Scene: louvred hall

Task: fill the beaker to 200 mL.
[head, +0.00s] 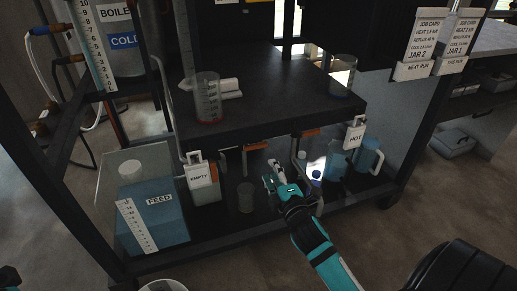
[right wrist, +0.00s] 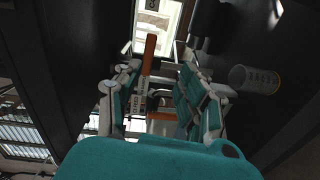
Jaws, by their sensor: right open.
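A clear beaker (head: 208,98) with printed marks and a reddish base stands at the left of the dark bench top. A second clear vessel (head: 342,76) stands near the bench's right end. I cannot read a liquid level in either. Orange-handled taps (head: 311,133) hang under the bench's front edge. My right gripper (head: 274,176) is open and empty, below the front edge and apart from the beaker. In the right wrist view, its spread fingers (right wrist: 160,82) frame an orange handle (right wrist: 150,50) beyond them; contact is unclear. A clear marked vessel (right wrist: 256,80) shows at right there.
The lower shelf holds a blue FEED tank (head: 170,210), a container tagged EMPTY (head: 203,187), a small grey cup (head: 246,198) and blue jugs (head: 369,155) near the HOT tag (head: 354,135). A BOILER gauge column (head: 92,45) stands at left. Job cards (head: 425,40) hang at right.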

